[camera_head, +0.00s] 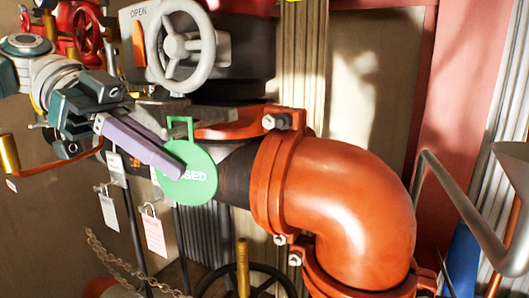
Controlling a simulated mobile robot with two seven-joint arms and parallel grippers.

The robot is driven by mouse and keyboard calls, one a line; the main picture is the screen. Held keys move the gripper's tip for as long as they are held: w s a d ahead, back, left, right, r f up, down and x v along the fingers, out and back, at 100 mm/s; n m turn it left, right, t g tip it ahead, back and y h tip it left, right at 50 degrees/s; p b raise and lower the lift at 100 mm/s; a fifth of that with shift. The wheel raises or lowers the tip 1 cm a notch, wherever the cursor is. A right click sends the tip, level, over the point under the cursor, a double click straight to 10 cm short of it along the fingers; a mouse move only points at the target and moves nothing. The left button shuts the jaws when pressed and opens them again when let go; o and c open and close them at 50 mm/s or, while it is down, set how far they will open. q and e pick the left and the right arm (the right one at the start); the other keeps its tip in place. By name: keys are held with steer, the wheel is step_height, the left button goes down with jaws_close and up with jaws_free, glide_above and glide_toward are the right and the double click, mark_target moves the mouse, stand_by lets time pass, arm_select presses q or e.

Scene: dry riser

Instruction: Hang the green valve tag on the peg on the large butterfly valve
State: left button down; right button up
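The green valve tag (200,180) is a round disc with a square loop on top, and white letters ending in "SED" show on it. My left gripper (168,163) has purple fingers that reach in from the left and overlap the disc's left side. It appears shut on the tag, holding it upright with the loop up. The large butterfly valve (237,55) stands behind and above, with a grey handwheel (181,45) and the word OPEN. The tag's loop shows just below a grey part under the handwheel. I cannot make out the peg clearly or tell whether the loop touches it. My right gripper is not in view.
An orange pipe elbow (350,205) with bolted couplings fills the middle right, close to the tag. Paper tags (153,233) hang on padlocks at lower left, above a chain (125,268). A dark handwheel (262,272) is at the bottom. Red valves (85,30) stand at upper left.

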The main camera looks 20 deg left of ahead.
arm_select(q)
steer(key=shift+w+f, duration=0.1)
steer(key=shift+w, duration=0.1)
steer(key=shift+w+b, duration=0.25)
steer(key=shift+b, duration=0.1)
steer(key=c, duration=1)
jaws_free()
